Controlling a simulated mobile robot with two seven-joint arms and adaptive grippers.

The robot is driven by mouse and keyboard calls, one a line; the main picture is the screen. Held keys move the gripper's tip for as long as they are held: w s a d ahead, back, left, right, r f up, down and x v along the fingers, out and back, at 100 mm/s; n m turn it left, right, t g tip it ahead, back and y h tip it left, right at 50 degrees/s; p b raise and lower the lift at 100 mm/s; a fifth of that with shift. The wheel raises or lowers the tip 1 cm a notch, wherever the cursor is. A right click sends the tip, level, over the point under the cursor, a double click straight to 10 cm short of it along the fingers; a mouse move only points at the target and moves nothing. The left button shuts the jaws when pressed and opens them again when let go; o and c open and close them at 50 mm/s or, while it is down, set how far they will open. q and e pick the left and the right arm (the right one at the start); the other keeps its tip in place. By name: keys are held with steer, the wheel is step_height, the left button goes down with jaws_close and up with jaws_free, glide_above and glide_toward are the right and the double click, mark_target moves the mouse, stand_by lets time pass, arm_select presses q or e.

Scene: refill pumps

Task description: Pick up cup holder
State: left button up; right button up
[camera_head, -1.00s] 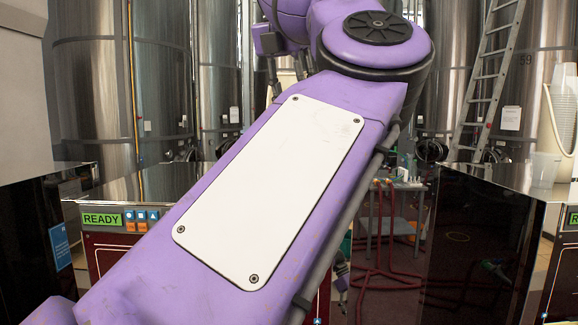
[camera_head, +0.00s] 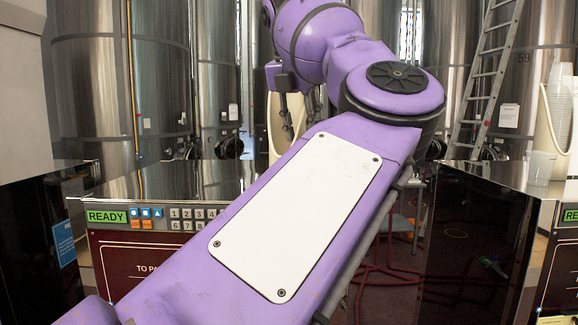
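A cream cup holder (camera_head: 273,135) stands at the back of the left machine's top, partly hidden behind my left gripper and arm. A second cream cup holder (camera_head: 545,135), with a stack of clear cups (camera_head: 560,100), stands on the machine at the far right. My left gripper (camera_head: 300,115) points down in front of the first holder, its dark fingers apart. Its lower right part is hidden by my arm, and I cannot tell whether it touches the holder. My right gripper is out of view.
The left machine (camera_head: 130,185) shows a READY display (camera_head: 106,216) and keypad. A clear cup (camera_head: 541,167) stands on the right machine. Steel tanks (camera_head: 93,90) and a ladder (camera_head: 484,75) are behind. A floor gap with red hoses lies between the machines.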

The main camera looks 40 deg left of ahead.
arm_select(q)
jaws_close()
stand_by(0.5)
